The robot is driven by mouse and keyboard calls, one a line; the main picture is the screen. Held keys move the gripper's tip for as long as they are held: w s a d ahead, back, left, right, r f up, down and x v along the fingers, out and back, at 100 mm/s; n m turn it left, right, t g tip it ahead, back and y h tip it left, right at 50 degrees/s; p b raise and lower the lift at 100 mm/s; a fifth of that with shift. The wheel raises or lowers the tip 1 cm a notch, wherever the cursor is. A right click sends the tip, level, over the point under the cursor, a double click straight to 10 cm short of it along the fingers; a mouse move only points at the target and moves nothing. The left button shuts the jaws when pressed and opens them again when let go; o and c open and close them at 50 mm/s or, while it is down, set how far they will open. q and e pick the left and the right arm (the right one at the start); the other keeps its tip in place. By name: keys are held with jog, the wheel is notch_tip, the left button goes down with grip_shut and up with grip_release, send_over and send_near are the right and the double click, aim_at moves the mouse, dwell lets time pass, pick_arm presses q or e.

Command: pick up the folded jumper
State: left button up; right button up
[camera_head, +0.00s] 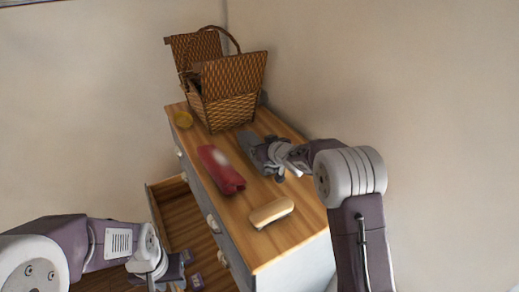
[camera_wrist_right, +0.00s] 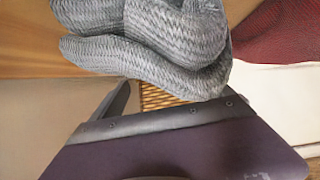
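The folded jumper (camera_head: 248,143) is grey and knitted and lies on the wooden top of the chest of drawers, right of a red item. It also fills the upper middle of the right wrist view (camera_wrist_right: 150,40). My right gripper (camera_head: 277,164) is at the jumper's right side. In the right wrist view the jumper covers its fingertips, so I cannot tell whether they grip it. My left gripper (camera_head: 192,270) is empty, its fingers apart, low beside the open drawer.
The red item (camera_head: 219,168) lies left of the jumper. A pale-topped brush-like block (camera_head: 271,212) lies in front. The open drawer (camera_head: 182,215) juts out left.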

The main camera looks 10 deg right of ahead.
jog(key=shift+s+r, duration=0.1)
jog(key=shift+s, duration=0.05)
jog(key=c, duration=1)
jog(key=shift+r, duration=0.3)
jog(key=r, duration=0.4)
jog(key=shift+s+p, duration=0.25)
jog(key=shift+p, duration=0.1)
jog(key=s+r, duration=0.2)
jog(key=s, duration=0.1)
jog(key=s+a+r, duration=0.1)
jog(key=s+r, duration=0.1)
jog(key=s, duration=0.2)
jog(key=s+r, duration=0.2)
jog(key=s, duration=0.2)
jog(key=shift+a+r, duration=0.15)
jog(key=shift+a, duration=0.2)
